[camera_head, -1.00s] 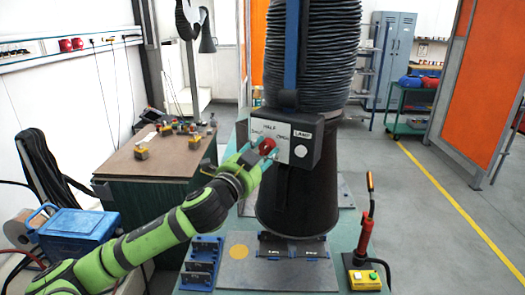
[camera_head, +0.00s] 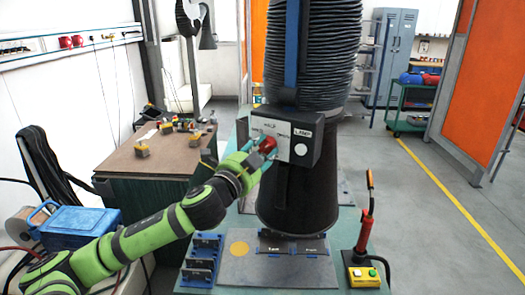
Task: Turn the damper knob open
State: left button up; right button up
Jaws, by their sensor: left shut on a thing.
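The damper knob (camera_head: 267,145) is red and sits on the light front plate of a dark control box (camera_head: 300,138) on the extraction hood. My left gripper (camera_head: 262,153), green with teal fingertips, comes from the lower left and is shut on the knob. The knob's pointer is too small to read, so its exact setting cannot be told. My right gripper is not in view.
A black fume hood (camera_head: 300,200) with a ribbed hose hangs over the green table. Blue racks (camera_head: 202,258) stand at the front left. A blue toolbox (camera_head: 75,230) is at far left.

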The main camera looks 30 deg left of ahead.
pick_arm(q)
jog(key=o, duration=1.2)
jog(key=shift+a+f, duration=0.1)
jog(key=shift+f, duration=0.1)
jog(key=shift+c, duration=0.2)
jog(key=shift+a, duration=0.1)
jog(key=shift+r, duration=0.1)
jog(key=shift+s, duration=0.45)
jog(key=s, duration=0.6)
jog(key=shift+s+d+f, duration=0.3)
jog(key=shift+d, duration=0.1)
